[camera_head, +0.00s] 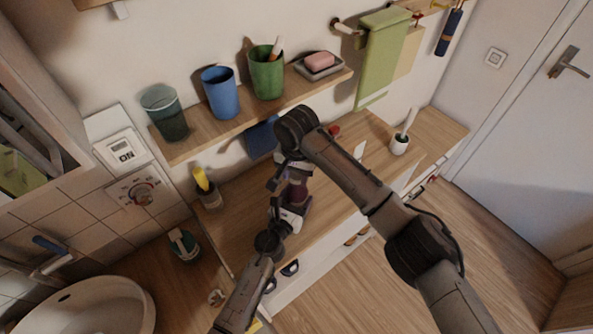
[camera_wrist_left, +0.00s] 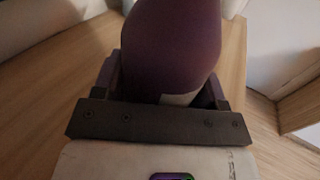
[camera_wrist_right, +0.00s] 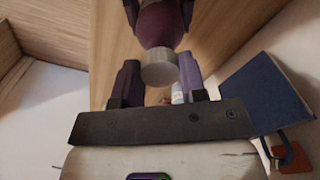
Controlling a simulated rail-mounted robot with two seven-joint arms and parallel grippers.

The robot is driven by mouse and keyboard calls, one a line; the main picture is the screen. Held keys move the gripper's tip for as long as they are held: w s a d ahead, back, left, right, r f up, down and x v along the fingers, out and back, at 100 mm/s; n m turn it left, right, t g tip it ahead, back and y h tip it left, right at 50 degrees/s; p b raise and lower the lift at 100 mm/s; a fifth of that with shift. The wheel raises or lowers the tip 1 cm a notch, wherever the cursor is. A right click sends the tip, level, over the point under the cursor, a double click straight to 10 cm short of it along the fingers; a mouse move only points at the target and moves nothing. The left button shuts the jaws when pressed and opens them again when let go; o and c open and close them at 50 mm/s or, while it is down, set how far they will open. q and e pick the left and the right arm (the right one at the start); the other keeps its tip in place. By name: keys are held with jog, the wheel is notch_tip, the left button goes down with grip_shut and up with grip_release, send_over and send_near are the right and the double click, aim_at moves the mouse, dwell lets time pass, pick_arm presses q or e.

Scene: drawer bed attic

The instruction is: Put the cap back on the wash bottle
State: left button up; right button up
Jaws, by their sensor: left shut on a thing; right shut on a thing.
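The wash bottle is dark purple and shows between my grippers in the head view (camera_head: 300,199). My left gripper (camera_head: 290,213) is shut on its body, which fills the left wrist view (camera_wrist_left: 175,50). My right gripper (camera_head: 287,172) comes down from above at the bottle's upper end. In the right wrist view, a grey round cap (camera_wrist_right: 160,69) sits between the right fingers, in line with the bottle (camera_wrist_right: 160,24) and right against its end. The right gripper is shut on the cap. I cannot tell whether the cap is fully seated.
A wooden counter (camera_head: 235,220) lies below the grippers. A shelf above holds several cups, including a green one (camera_head: 267,75), and a soap dish (camera_head: 319,68). A blue panel (camera_wrist_right: 262,92) stands close on the right wrist's right side. A washbasin (camera_head: 95,305) is at lower left.

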pick_arm(q)
grip_shut()
pick_arm(e)
jog(key=m, duration=0.3)
jog(key=shift+a+f+m, duration=0.1)
jog(key=shift+m, duration=0.2)
jog(key=m, duration=0.4)
jog(key=shift+a+m, duration=0.1)
jog(key=shift+m, duration=0.3)
jog(key=m, duration=0.7)
jog(key=shift+w, duration=0.1)
jog(key=m, duration=1)
jog(key=shift+w+m, duration=0.1)
jog(key=shift+m, duration=0.2)
